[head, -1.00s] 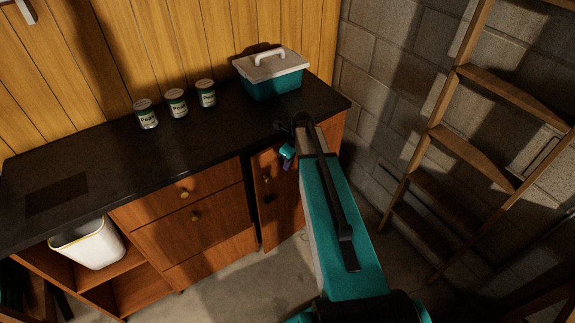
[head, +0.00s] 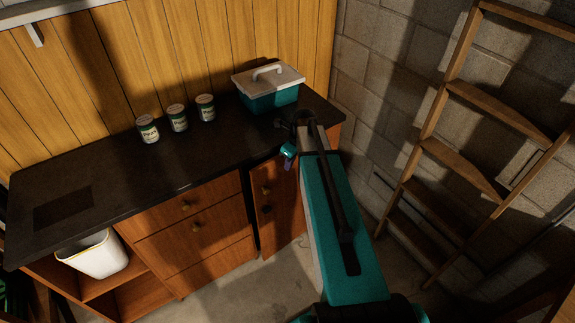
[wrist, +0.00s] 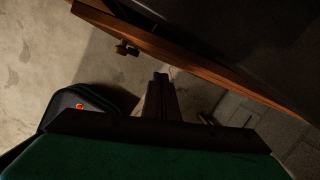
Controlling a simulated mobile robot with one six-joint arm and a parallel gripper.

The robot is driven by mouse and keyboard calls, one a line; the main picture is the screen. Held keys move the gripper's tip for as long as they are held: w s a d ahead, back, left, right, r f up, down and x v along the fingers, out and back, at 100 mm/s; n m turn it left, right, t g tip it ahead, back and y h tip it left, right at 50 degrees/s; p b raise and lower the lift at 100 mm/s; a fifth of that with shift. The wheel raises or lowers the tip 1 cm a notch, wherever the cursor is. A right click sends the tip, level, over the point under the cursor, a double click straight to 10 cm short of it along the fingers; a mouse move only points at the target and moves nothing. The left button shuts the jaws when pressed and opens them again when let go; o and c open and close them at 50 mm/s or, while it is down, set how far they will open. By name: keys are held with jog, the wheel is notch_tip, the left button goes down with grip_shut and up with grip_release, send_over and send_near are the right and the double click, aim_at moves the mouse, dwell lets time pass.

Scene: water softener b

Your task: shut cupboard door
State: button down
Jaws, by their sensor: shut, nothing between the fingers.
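The cupboard door (head: 284,206) is the narrow brown panel under the right end of the counter in the head view. It has a small brass knob (head: 265,190), and a thin dark gap shows along its left edge. In the wrist view the door's top edge (wrist: 185,57) runs diagonally below the dark countertop, with the knob (wrist: 127,48) near its left end. My gripper (wrist: 161,80) is shut and empty, close in front of the door and right of the knob. Its tips (head: 288,164) are small in the head view. Contact with the door cannot be told.
The black countertop (head: 130,185) holds several things: three paint tins (head: 178,119) and a teal toolbox (head: 268,90) with a pale lid. Drawers (head: 195,228) stand left of the door, and a white bin (head: 95,255) sits in the open shelf. A wooden ladder (head: 425,150) leans at right.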

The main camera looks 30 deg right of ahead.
dwell(0.4)
jog(key=s+a+f+n+g+b, duration=0.2)
jog(key=s+a+f+n, duration=0.55)
jog(key=f, duration=0.25)
jog(key=s+a+f+n+g+b, duration=0.1)
jog(key=s+a+f+n+g, duration=0.1)
jog(key=s+a+f+n, duration=0.55)
jog(key=s+a+f+n+g+b, duration=0.1)
jog(key=s+a+f+n, duration=0.1)
jog(key=s+f+n, duration=0.3)
jog(key=s+a+f+n+g+b, duration=0.1)
jog(key=s+f+n, duration=0.4)
jog(key=s, duration=0.5)
jog(key=s+a+f+n+g+h+b, duration=0.1)
jog(key=s+a+f+n+g+b, duration=0.1)
jog(key=s+f+n, duration=0.3)
jog(key=s+a, duration=0.1)
jog(key=s, duration=0.2)
jog(key=shift+s+n, duration=0.35)
jog(key=shift+n, duration=0.05)
